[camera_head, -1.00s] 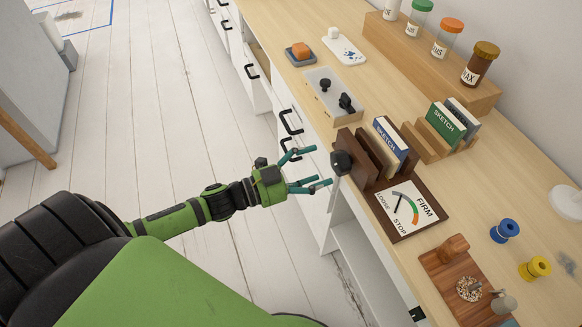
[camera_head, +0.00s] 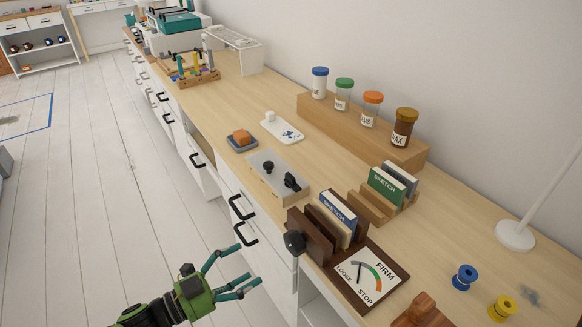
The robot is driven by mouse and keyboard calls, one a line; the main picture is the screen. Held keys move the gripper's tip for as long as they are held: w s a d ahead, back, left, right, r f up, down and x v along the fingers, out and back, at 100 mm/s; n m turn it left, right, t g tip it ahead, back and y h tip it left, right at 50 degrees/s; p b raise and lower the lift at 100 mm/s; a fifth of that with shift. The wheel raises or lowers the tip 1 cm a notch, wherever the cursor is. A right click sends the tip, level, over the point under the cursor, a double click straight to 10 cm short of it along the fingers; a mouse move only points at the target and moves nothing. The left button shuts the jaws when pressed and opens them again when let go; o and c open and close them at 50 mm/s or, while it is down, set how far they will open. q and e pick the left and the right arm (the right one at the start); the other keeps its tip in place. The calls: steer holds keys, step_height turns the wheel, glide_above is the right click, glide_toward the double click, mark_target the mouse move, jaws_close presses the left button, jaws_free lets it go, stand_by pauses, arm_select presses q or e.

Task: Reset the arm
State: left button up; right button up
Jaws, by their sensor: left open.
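My left gripper (camera_head: 243,270) is at the bottom of the head view, green with teal fingers. It is open and empty, the fingers spread apart with floor and drawer front showing between them. It is beside the desk's drawer fronts, left of the book press (camera_head: 312,238) with its black knob (camera_head: 294,242), and apart from it. A blue sketch book (camera_head: 338,211) stands in the press between dark wooden plates. A dial card (camera_head: 364,274) marked loose, firm and stop lies in front of it. My right gripper is not in view.
Open floor (camera_head: 100,190) lies left.

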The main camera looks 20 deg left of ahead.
arm_select(q)
steer(key=a+f+n+y+p, duration=0.3)
steer(key=a+f+n+y, duration=0.4)
steer(key=f, duration=0.8)
steer(key=s+a+f+n+g+y+p, duration=0.1)
steer(key=s+a+f+n+g+y, duration=0.25)
steer(key=s+f, duration=0.55)
steer(key=s+d+f+n+g+p, duration=0.1)
steer(key=s+d+f+g, duration=0.4)
steer(key=s+f, duration=0.3)
steer(key=s+d+f+n+g+p, duration=0.1)
steer(key=s+d+f+g, duration=0.3)
steer(key=s+f, duration=0.4)
steer(key=s+d+n, duration=0.1)
steer(key=s, duration=0.5)
steer(key=shift+s+d+g+p, duration=0.15)
steer(key=shift+s+g+p, duration=0.2)
steer(key=shift+s, duration=0.05)
steer(key=shift+y, duration=0.25)
